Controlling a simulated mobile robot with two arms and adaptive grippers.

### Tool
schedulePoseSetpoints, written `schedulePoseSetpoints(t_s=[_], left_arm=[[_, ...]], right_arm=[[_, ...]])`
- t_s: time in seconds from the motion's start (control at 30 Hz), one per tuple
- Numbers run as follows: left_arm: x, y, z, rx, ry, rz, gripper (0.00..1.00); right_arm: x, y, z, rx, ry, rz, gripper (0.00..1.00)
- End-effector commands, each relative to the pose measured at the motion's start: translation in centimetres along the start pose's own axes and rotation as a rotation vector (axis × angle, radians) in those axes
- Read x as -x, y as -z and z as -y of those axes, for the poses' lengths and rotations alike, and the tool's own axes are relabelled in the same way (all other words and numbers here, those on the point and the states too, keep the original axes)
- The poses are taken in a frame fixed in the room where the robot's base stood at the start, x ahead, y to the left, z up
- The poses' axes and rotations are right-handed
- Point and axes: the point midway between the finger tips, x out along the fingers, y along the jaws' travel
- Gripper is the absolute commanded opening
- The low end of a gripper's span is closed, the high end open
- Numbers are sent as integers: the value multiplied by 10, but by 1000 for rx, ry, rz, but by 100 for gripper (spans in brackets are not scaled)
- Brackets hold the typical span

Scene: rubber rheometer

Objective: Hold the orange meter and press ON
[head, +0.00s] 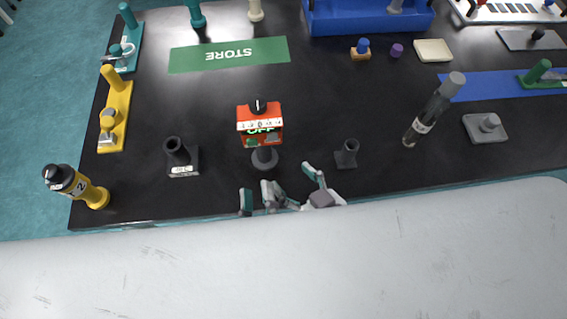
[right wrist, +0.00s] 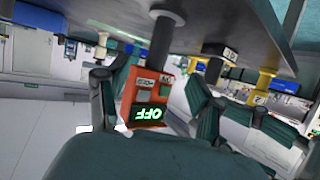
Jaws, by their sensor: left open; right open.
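The orange meter (head: 259,128) stands upright on a dark round stand (head: 264,160) near the table's front edge, a black knob on top and "OFF" lit in green. In the right wrist view the meter (right wrist: 148,95) appears upside down, between the open fingers of my right gripper (right wrist: 153,102). In the head view my right gripper (head: 296,186) is just in front and to the right of the stand, apart from the meter. My left gripper (head: 257,198) is close beside it, open, just in front of the stand. The two grippers partly overlap in the head view.
Dark holders stand left (head: 182,160) and right (head: 346,156) of the meter. A green STORE mat (head: 228,55) lies behind. The table between is clear.

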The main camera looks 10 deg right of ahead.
Motion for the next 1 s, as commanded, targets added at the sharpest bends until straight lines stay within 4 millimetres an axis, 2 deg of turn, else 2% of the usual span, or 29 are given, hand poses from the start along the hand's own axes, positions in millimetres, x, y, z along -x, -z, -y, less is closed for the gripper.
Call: schedulePoseSetpoints(t_s=[0.6, 0.8, 1.0], left_arm=[[0, 0, 0, 0, 0, 0, 42], [0, 0, 0, 0, 0, 0, 42], [0, 0, 0, 0, 0, 0, 42]], right_arm=[[-110, 1, 0, 5, 1, -2, 66], [-128, 0, 0, 4, 2, 0, 66], [-132, 0, 1, 3, 2, 0, 66]])
